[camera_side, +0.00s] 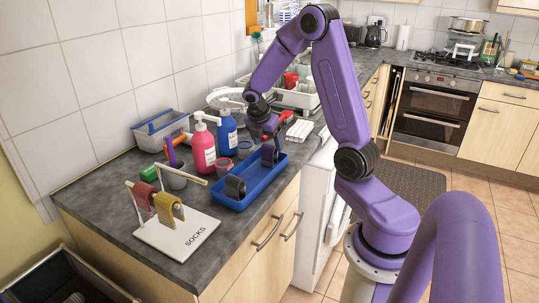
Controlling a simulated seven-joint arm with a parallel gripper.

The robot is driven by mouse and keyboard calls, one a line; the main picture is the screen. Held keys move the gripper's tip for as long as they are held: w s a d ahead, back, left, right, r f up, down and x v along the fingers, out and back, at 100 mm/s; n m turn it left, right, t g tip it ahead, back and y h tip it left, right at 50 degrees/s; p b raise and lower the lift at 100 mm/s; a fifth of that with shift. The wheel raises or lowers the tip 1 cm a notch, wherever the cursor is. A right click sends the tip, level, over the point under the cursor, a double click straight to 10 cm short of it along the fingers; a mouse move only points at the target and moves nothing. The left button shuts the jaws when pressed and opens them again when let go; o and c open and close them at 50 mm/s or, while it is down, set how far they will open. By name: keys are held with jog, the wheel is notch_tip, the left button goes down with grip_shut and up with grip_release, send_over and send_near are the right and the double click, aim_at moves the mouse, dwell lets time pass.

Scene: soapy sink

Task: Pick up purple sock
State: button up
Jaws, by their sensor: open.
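No sock that is clearly purple shows in the camera_side view. A maroon sock (144,197) and a mustard sock (166,209) hang on a white rack (178,238) marked SOCKS at the front left of the counter. A blue tray (262,184) lies right of the rack. A dark grey curved piece (235,187) stands at its near end, and another dark piece (268,155) at its far end; I cannot tell whether these are socks. My gripper (270,138) points down above the tray's far end. It is open, and its fingertips are small and hard to make out.
A pink pump bottle (203,148) and a blue pump bottle (227,130) stand left of my gripper. A grey cup (176,177) and a pink cup (225,167) stand between rack and tray. A blue-grey caddy (160,130) is against the wall. A dish rack (297,96) is behind.

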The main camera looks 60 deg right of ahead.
jog(key=shift+d+f, duration=0.2)
jog(key=shift+f, duration=0.25)
jog(key=c, duration=1.1)
jog(key=shift+r, duration=0.15)
